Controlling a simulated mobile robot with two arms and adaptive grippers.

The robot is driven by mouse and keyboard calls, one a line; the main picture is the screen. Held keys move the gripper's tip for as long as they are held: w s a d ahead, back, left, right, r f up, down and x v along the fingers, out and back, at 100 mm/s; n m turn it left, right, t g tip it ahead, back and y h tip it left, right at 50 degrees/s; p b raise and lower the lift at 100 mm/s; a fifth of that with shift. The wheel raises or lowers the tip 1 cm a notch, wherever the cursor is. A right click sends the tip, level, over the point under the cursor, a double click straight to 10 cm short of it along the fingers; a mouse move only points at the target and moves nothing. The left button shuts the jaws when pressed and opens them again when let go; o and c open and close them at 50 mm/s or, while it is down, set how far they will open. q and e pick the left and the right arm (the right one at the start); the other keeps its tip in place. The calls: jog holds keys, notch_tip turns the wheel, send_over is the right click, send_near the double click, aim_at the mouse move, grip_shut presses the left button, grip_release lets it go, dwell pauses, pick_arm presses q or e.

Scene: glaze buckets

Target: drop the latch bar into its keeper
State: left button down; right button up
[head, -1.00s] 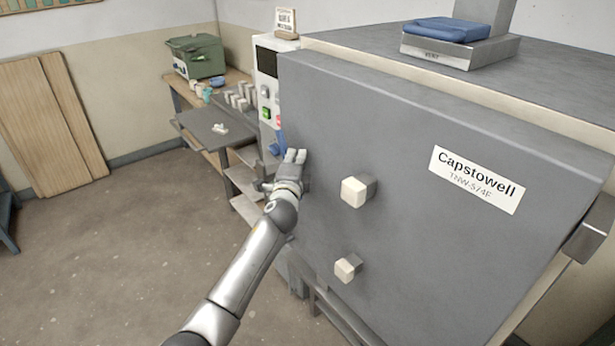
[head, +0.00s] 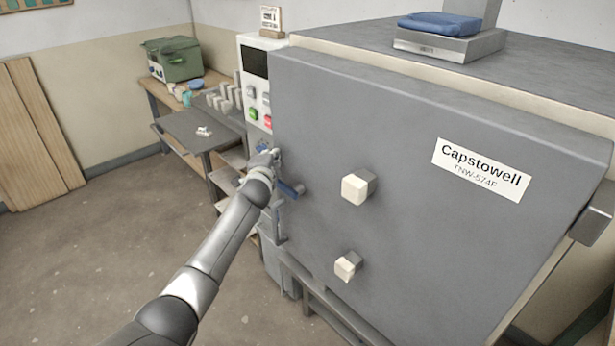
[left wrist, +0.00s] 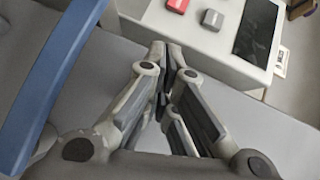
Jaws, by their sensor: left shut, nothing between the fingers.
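The latch bar appears as a blue bar (head: 290,190) at the left edge of the kiln door (head: 430,230) in the head view. In the left wrist view the blue bar (left wrist: 50,80) runs slanting along the left side, close to the camera. My left gripper (head: 272,156) is just above and left of the bar, near the control panel. Its fingertips (left wrist: 168,50) are together with nothing between them, and the bar lies outside them. A grey upright piece (head: 279,218) sits below the bar; I cannot tell whether it is the keeper. My right gripper is not in view.
The control panel (head: 256,90) with buttons and a dark screen stands left of the door. Two pale-ended knobs (head: 356,188) stick out of the door. A work table (head: 196,130) with small pots is behind. The floor (head: 110,240) at left is clear.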

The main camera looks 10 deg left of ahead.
pick_arm(q)
jog(key=shift+w+a+f, duration=0.3)
jog(key=shift+a+f, duration=0.15)
jog(key=shift+f, duration=0.3)
jog(key=shift+w+a+f, duration=0.15)
jog(key=shift+w+f, duration=0.05)
jog(key=shift+f, duration=0.3)
jog(key=shift+w+a+f+n+g+p, duration=0.15)
jog(key=shift+a+f+n+g+p, duration=0.15)
jog(key=shift+f+g+p, duration=0.1)
jog(key=shift+f, duration=0.3)
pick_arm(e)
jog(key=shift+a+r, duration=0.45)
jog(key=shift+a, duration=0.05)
pick_arm(q)
jog(key=shift+r, duration=0.1)
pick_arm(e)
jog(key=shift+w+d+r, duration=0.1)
